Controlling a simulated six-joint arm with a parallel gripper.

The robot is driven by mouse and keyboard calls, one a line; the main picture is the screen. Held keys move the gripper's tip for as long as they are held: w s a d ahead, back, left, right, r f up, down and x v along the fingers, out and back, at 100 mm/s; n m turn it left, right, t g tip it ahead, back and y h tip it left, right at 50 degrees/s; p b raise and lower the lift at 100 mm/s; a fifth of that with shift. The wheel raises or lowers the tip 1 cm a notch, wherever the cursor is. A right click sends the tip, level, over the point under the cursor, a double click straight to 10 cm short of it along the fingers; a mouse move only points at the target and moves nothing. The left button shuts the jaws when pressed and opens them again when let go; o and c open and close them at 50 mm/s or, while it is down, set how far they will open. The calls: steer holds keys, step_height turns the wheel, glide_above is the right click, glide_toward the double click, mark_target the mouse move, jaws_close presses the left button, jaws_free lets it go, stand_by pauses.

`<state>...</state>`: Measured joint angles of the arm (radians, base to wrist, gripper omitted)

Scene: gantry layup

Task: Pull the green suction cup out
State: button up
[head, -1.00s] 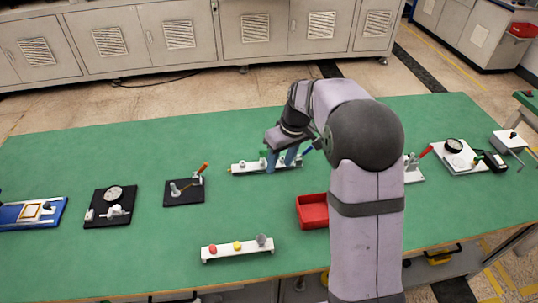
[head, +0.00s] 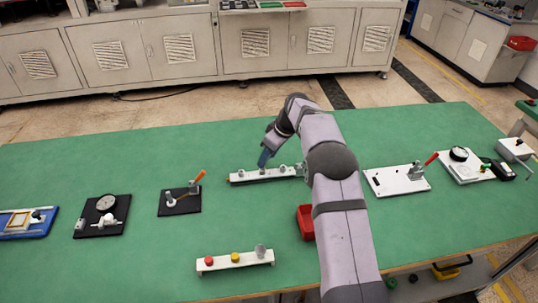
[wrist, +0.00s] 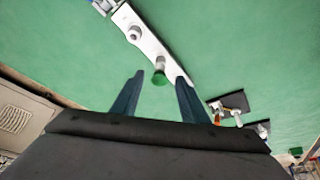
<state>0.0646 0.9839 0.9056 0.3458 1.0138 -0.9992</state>
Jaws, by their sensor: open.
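The green suction cup (wrist: 159,78) shows in the wrist view on a post at the near edge of a white bar (wrist: 150,42). In the head view the white bar (head: 250,177) lies mid-table, and I cannot make out the green cup there behind my gripper. My gripper (wrist: 159,77) is open in the wrist view, one finger on each side of the cup. No contact with the cup shows.
A red tray (head: 305,222) lies in front, partly behind my arm. A white rack (head: 236,262) with red and yellow knobs stands at the front. A black fixture (head: 180,202) with an orange lever sits to the left.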

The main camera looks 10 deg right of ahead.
steer(key=shift+p+x, duration=0.95)
steer(key=shift+x, duration=2.3)
jaws_close()
steer(key=shift+r+p, duration=0.7)
steer(key=shift+r, duration=1.05)
steer(key=shift+r+p, duration=0.9)
steer(key=shift+r, duration=0.8)
